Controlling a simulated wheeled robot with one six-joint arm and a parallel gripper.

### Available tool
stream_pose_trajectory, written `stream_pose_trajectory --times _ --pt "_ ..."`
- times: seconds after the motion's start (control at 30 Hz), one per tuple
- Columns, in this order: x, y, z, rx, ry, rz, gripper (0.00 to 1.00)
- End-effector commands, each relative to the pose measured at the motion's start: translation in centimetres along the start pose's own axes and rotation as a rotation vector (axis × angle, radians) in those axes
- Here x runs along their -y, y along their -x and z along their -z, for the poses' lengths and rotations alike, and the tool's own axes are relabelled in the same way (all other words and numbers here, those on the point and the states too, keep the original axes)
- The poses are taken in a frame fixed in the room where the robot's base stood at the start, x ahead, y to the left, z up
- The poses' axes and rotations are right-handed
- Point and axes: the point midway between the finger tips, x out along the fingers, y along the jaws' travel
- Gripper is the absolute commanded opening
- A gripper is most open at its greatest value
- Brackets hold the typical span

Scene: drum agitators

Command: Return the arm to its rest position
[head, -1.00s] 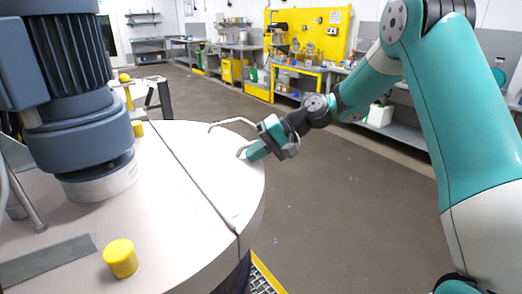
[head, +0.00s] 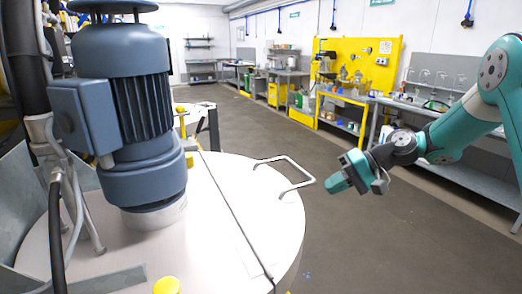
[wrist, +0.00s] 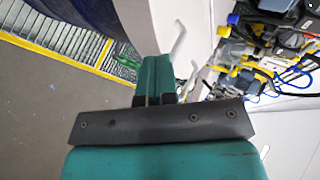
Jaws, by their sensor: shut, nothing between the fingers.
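My teal and dark grey arm (head: 455,135) reaches in from the right in the head view. My gripper (head: 334,184) hangs in the air just right of the lid's bent metal handle (head: 312,181), with a small gap between them in the picture. Its fingers are together and hold nothing. In the wrist view the closed teal fingers (wrist: 155,77) point away from the camera, and a pale bent bar (wrist: 179,40), likely the handle, shows beyond them.
The drum's pale round lid (head: 225,205) carries a blue-grey motor (head: 130,110) at left and a yellow knob (head: 166,286) in front. A yellow workbench (head: 345,106) and grey benches stand along the back wall. Grey floor (head: 370,240) right of the drum is clear.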

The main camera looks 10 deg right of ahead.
Motion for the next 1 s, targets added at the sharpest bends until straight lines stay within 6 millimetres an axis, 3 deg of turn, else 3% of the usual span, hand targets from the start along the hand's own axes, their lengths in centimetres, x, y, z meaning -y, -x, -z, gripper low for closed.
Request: stream_pose_trajectory --times 0.17,0.3,0.43,0.6,0.7,0.83,1.0 --pt "4.2 -1.9 -3.9 0.063 0.114 -0.095 0.0" --pt "8.1 -3.5 -10.3 0.142 0.266 -0.216 0.0" --pt "9.9 -4.1 -17.1 0.21 0.407 -0.321 0.0" --pt "9.7 -3.6 -25.2 0.281 0.572 -0.434 0.0" --pt "8.9 -3.0 -28.5 0.31 0.639 -0.478 0.0" --pt "8.0 -2.5 -30.8 0.329 0.688 -0.511 0.0" --pt "7.7 -2.2 -31.5 0.336 0.702 -0.521 0.0"
